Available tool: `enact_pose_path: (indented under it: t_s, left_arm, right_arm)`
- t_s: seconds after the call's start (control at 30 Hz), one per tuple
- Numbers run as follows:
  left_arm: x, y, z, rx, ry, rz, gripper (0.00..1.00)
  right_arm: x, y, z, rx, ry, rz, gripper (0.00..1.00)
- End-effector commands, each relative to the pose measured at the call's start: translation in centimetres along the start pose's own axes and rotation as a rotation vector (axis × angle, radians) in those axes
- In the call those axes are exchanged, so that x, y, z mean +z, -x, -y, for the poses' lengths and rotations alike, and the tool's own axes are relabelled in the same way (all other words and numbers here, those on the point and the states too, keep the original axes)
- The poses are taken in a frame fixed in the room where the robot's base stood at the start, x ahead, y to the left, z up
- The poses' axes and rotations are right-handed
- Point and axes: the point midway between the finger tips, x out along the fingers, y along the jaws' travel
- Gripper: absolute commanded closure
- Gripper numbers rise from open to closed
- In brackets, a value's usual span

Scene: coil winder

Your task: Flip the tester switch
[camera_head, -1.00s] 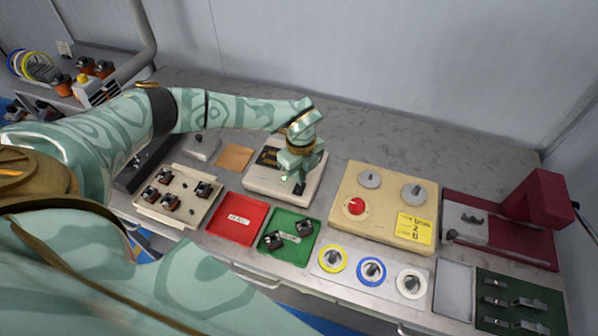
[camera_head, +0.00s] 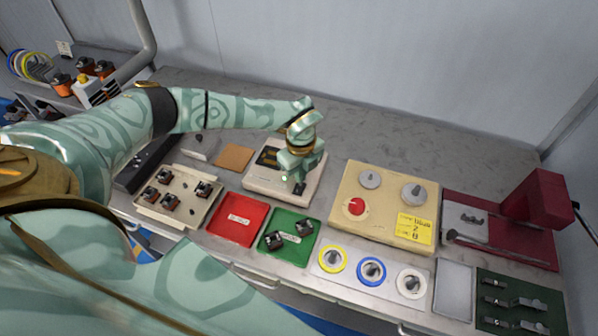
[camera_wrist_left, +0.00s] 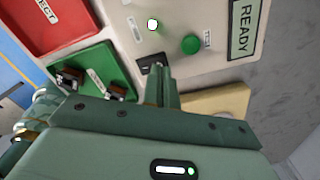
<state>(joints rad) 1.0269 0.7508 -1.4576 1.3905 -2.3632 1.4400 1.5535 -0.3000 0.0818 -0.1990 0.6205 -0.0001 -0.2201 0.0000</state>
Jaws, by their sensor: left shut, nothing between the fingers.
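The tester (camera_head: 262,186) is a white box on the bench in the head view, partly hidden by my left gripper (camera_head: 299,184). In the left wrist view the tester's panel (camera_wrist_left: 185,15) shows a lit white lamp, a green round button (camera_wrist_left: 190,44) and a display reading READY (camera_wrist_left: 243,28). The tester switch (camera_wrist_left: 150,64) is a small dark part at the panel's edge. My left gripper (camera_wrist_left: 158,72) is shut and empty, with its fingertips right at the switch. I cannot tell whether they touch it. My right gripper is not in view.
A red tray (camera_head: 237,204) and a green tray (camera_head: 272,248) holding small parts lie in front of the tester. A cream winder box (camera_head: 345,180) with knobs stands to the right. A beige tray (camera_head: 186,222) with several parts sits to the left. The bench behind is clear.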

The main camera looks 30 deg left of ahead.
Motion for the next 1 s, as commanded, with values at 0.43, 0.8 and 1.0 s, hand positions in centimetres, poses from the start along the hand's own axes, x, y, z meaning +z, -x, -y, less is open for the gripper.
enact_pose_path:
  t_s: [0.43,0.8,1.0]
  left_arm:
    - [0.00,-0.02,0.00,0.000,0.000,0.000,1.00]
    - [-0.02,-0.51,0.01,0.000,0.000,0.000,1.00]
    - [-0.02,-0.80,0.01,0.000,0.000,0.000,1.00]
  right_arm:
    - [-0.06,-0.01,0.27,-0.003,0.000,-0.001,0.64]
    - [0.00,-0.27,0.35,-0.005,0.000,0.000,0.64]
    - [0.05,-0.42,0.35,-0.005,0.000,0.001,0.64]
